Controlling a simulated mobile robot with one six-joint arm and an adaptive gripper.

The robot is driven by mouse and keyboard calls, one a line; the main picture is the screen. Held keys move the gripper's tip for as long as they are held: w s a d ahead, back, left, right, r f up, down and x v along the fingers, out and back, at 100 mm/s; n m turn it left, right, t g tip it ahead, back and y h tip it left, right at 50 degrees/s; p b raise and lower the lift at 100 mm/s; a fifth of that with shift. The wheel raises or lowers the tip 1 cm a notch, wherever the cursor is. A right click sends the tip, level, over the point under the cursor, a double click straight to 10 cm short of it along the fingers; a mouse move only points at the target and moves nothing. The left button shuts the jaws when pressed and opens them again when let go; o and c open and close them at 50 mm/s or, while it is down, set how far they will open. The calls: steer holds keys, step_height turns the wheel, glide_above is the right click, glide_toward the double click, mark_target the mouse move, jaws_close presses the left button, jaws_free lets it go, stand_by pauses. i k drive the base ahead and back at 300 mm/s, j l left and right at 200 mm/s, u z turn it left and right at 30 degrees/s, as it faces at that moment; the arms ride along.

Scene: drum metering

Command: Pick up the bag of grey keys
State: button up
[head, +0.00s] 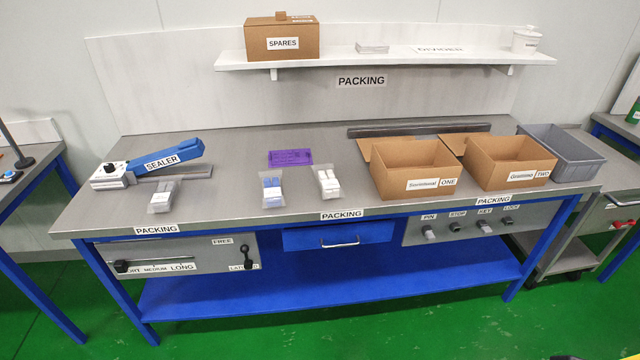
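Three small clear bags lie on the grey packing bench (230,222). One bag with pale grey contents (163,197) lies at the left, just in front of the sealer. One bag with blue contents (272,190) lies near the middle. Another bag with whitish-grey contents (327,182) lies just right of the blue one, apart from it. The contents are too small to tell whether they are keys, so I cannot tell which pale bag holds the grey keys. My gripper is not in view.
The blue-armed sealer (165,165) stands at the left. A purple item (290,157) lies behind the middle bags. Two open cardboard boxes (415,182) (510,174) and a grey bin (565,158) fill the right side. A shelf (330,62) runs above. The bench front between the bags is clear.

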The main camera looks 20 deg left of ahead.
mark_target(163, 198)
steer(key=u, duration=2)
steer(key=i+j+z, duration=0.1)
steer(key=i+j, duration=0.2)
steer(key=i, duration=0.35)
steer(key=i+j+z, duration=0.15)
steer(key=i+j, duration=0.15)
steer(key=i, duration=0.3)
steer(key=i+j+z, duration=0.1)
steer(key=i+j, duration=0.3)
steer(key=i, duration=0.2)
steer(key=i+j+z, duration=0.1)
steer(key=i+j, duration=0.35)
steer(key=i, duration=0.15)
